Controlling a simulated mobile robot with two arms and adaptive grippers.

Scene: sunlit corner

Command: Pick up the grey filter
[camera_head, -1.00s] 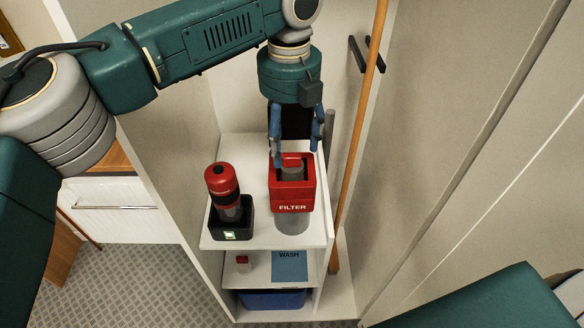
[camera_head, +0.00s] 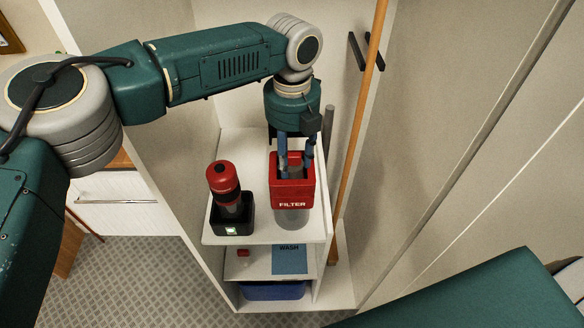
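The grey filter (camera_head: 295,173) stands in the red holder marked FILTER (camera_head: 292,194), with only part of its top showing inside the opening. My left gripper (camera_head: 296,172) points down into the holder, its two blue fingers on either side of the filter. The fingertips are partly hidden by the holder's front wall. The fingers are apart at about the filter's width, and I cannot see whether they touch it. A grey translucent cylinder (camera_head: 291,218) shows below the holder's label. My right gripper is out of the picture.
A red and black device (camera_head: 222,180) stands in a black dock (camera_head: 232,217) to the left, on the same white shelf (camera_head: 258,239). A wooden pole (camera_head: 355,147) stands close on the right. Below are a blue WASH card (camera_head: 289,260) and a blue bin (camera_head: 272,291).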

